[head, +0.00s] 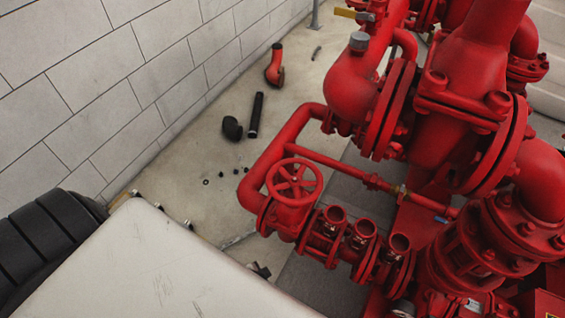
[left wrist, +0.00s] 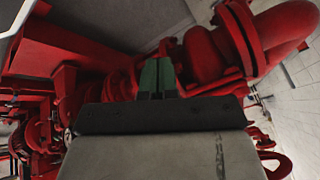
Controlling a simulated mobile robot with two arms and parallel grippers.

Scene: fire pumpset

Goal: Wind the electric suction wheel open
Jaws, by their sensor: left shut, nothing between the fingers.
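A red spoked handwheel (head: 294,182) sits on a red valve in the middle of the head view, beside a row of small flanged red fittings. It is the only handwheel I can make out clearly; no label shows whether it is the electric suction wheel. My left gripper (left wrist: 157,76) shows in the left wrist view with its two green fingers together and nothing between them. It points toward red flanged pipework, and I cannot make out a wheel at its tips. My left gripper's fingers do not show in the head view. My right gripper is in neither view.
Large red flanged pipes (head: 470,90) fill the right side. A grey block wall (head: 130,80) runs along the left. On the pale floor (head: 190,200) lie a black tube (head: 255,115), a black elbow (head: 232,128), a red elbow (head: 274,66) and several small dark pieces.

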